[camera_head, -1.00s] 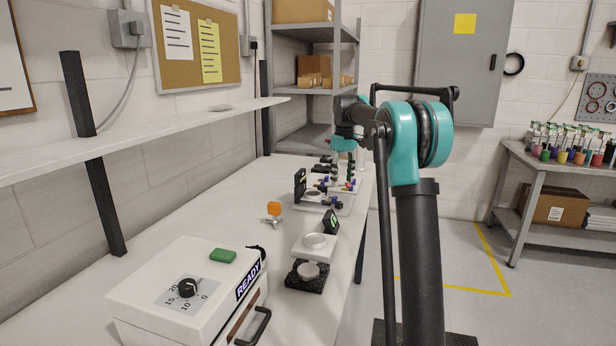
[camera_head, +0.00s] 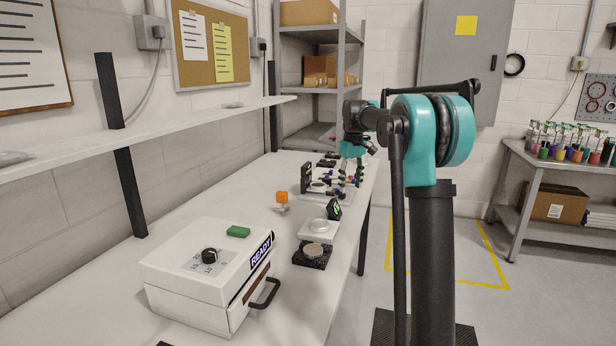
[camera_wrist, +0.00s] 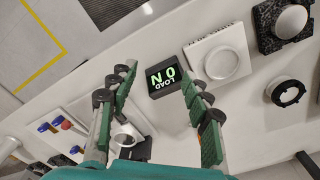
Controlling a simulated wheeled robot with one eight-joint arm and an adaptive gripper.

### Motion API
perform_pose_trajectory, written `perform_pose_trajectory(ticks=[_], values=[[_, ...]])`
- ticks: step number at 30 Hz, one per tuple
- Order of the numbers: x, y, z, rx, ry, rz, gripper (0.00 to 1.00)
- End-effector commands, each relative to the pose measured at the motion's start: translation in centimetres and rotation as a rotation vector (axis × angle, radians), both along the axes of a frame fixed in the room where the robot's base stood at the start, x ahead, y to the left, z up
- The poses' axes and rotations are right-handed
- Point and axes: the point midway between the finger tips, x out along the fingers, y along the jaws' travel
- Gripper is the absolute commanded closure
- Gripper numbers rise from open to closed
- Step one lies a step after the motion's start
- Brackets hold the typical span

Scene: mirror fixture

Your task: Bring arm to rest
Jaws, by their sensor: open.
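My gripper (camera_wrist: 156,78) is open, with its green-padded fingers apart and nothing between them. In the head view my arm is bent, and my gripper (camera_head: 354,149) hangs above the far part of the white bench (camera_head: 180,240). The fixture parts (camera_head: 330,180) on the bench under my gripper are small, and partly hidden by the fingers in the wrist view (camera_wrist: 125,138).
A white box labelled READY (camera_head: 210,270) stands at the near end. A wall shelf (camera_head: 180,125) runs along the left.

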Motion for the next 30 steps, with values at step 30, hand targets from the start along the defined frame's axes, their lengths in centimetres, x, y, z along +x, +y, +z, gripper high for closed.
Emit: perform_pose_trajectory(ticks=[30], values=[[-33.1,-3.9,-19.3,0.085,-0.282,-0.463,0.51]])
